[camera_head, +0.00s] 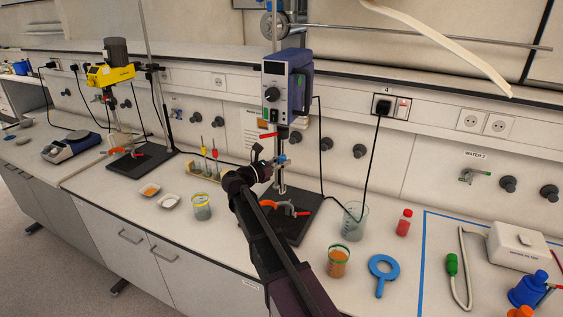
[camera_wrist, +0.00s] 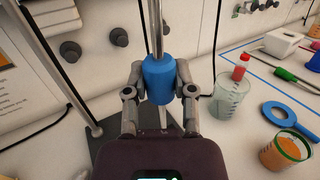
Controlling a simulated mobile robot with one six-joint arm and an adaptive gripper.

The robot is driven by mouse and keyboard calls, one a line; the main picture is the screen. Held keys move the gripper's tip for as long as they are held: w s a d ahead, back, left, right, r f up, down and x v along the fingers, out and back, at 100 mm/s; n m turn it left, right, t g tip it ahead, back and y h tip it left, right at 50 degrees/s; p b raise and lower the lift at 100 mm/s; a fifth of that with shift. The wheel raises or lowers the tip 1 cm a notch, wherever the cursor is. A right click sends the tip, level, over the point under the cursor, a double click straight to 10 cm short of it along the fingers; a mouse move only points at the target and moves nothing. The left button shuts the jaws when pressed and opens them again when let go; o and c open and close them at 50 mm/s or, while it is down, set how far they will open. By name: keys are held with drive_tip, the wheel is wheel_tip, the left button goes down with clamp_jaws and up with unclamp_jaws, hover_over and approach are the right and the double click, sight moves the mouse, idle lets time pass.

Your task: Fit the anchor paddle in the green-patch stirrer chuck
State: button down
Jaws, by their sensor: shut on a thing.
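The stirrer with a green patch (camera_head: 271,113) is a grey-and-violet motor head (camera_head: 298,88) on a stand in the head view. Its chuck (camera_head: 283,132) hangs below the head. My gripper (camera_head: 280,161) is beneath the chuck, shut on the blue sleeve of the anchor paddle (camera_wrist: 159,80). In the wrist view both fingers (camera_wrist: 160,92) press the sleeve from either side, and a steel shaft (camera_wrist: 157,25) rises upright from it. I cannot tell whether the shaft's top is inside the chuck. The anchor end is mostly hidden by my gripper.
A black stand base (camera_head: 293,222) with an orange-red clamp (camera_head: 284,208) lies below. To its right are a clear beaker (camera_head: 353,222), a red-capped bottle (camera_head: 404,222), an orange-filled beaker (camera_head: 338,262) and a blue ring (camera_head: 382,267). A yellow stirrer (camera_head: 110,75) stands left.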

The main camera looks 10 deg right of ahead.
sight(283, 155)
drive_tip(key=shift+r+p, duration=2.3)
drive_tip(key=shift+p, duration=0.05)
idle(1.7)
drive_tip(key=shift+c, duration=1.8)
unclamp_jaws()
drive_tip(key=shift+f, duration=0.1)
